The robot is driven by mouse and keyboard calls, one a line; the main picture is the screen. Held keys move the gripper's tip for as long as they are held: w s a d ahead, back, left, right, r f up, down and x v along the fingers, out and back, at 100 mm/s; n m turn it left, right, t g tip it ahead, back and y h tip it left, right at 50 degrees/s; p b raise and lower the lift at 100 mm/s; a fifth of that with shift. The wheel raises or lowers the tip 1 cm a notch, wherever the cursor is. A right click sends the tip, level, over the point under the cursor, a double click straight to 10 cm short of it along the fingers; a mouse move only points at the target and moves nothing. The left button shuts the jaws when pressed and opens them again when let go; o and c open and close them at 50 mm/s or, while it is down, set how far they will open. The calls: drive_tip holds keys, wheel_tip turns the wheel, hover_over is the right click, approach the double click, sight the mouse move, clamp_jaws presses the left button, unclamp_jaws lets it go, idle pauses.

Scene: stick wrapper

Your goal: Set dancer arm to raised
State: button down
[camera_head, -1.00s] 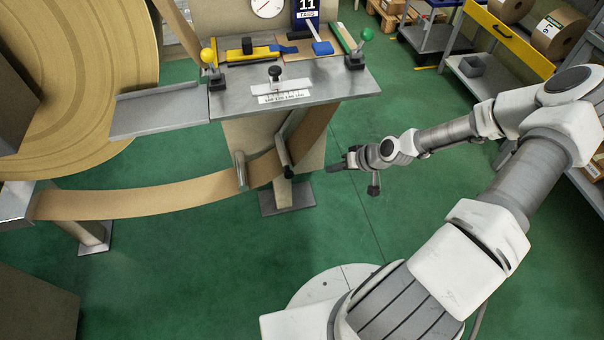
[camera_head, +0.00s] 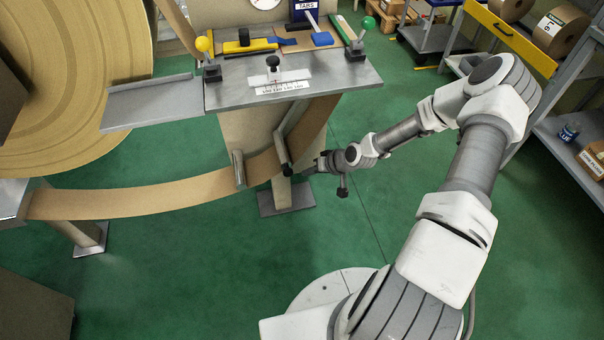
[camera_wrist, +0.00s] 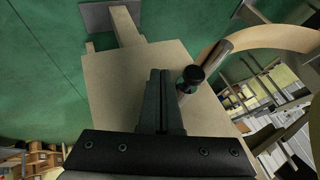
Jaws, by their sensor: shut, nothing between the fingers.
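The dancer arm (camera_head: 293,119) is a grey bar slanting down beside the machine's post, with a dark handle (camera_head: 284,156) at its lower end, at the brown paper web (camera_head: 150,201). In the wrist view a metal rod with a black knob (camera_wrist: 190,78) shows just right of my fingers; it looks like that same end. My gripper (camera_head: 309,171) is just right of the handle in the head view. In the wrist view my gripper (camera_wrist: 160,75) has its dark fingers together with nothing between them. I cannot tell whether the fingers touch the knob.
A second metal roller (camera_head: 238,168) stands left of the handle at the web. Above is a steel panel (camera_head: 220,92) with a yellow-knobbed lever (camera_head: 204,45), a green-knobbed lever (camera_head: 368,23) and a black-knobbed slider (camera_head: 273,63).

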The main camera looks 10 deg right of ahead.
drive_tip(key=shift+w+a+r, duration=0.1)
drive_tip(key=shift+a+r, duration=0.05)
drive_tip(key=shift+a, duration=0.45)
drive_tip(key=shift+w+a+r, duration=0.1)
drive_tip(key=shift+a, duration=0.5)
drive_tip(key=shift+s+a, duration=0.1)
drive_tip(key=shift+a, duration=0.1)
